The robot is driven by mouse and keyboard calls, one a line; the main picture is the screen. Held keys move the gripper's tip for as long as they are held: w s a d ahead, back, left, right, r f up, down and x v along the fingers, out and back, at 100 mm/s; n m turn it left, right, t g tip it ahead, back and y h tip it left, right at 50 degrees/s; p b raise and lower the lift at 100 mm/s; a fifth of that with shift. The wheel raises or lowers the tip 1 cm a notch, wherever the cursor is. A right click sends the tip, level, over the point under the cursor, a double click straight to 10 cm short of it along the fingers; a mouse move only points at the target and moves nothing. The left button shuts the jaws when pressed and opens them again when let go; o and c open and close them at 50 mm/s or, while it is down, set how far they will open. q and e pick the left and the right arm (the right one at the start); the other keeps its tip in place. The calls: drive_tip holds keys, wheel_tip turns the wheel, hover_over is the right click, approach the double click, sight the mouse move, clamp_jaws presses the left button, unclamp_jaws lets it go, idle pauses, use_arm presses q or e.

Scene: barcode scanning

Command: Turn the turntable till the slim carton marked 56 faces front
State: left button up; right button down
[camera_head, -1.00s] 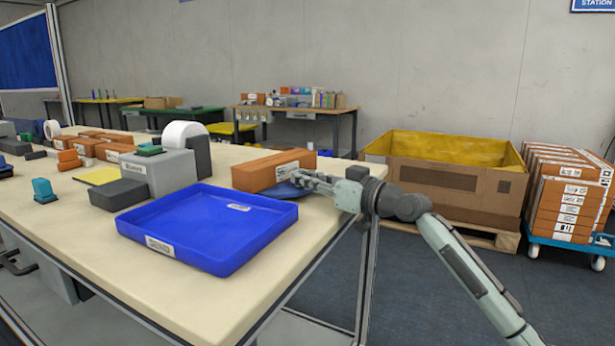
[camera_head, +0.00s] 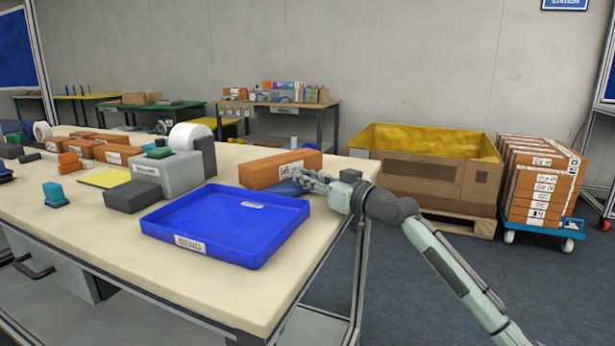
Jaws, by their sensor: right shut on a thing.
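A slim orange-brown carton (camera_head: 262,175) lies at the right edge of the table, with its long side slanting away to the right. A white label (camera_head: 291,171) shows on its near side; its print is too small to read surely. The turntable shows only as a thin blue edge (camera_head: 286,188) below the carton's right part; the rest is hidden by the carton and my gripper. My right gripper (camera_head: 316,182) is low beside the carton's right end, its fingers shut on the blue edge. My left gripper is out of view.
A blue tray (camera_head: 290,236) lies just in front of the carton. A grey box (camera_head: 165,174) with a tape roll behind it stands to the left. Several cartons lie farther left. Past the table's right edge are a large yellow-lined bin (camera_head: 440,178) and a loaded cart.

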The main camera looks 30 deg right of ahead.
drive_tip(key=c, duration=1.5)
unclamp_jaws()
drive_tip(key=shift+o, duration=0.2)
drive_tip(key=s+d, duration=0.2)
drive_tip(key=s, duration=1)
drive_tip(key=shift+d, duration=0.2)
drive_tip(key=shift+w, duration=0.1)
drive_tip(key=shift+c, duration=0.2)
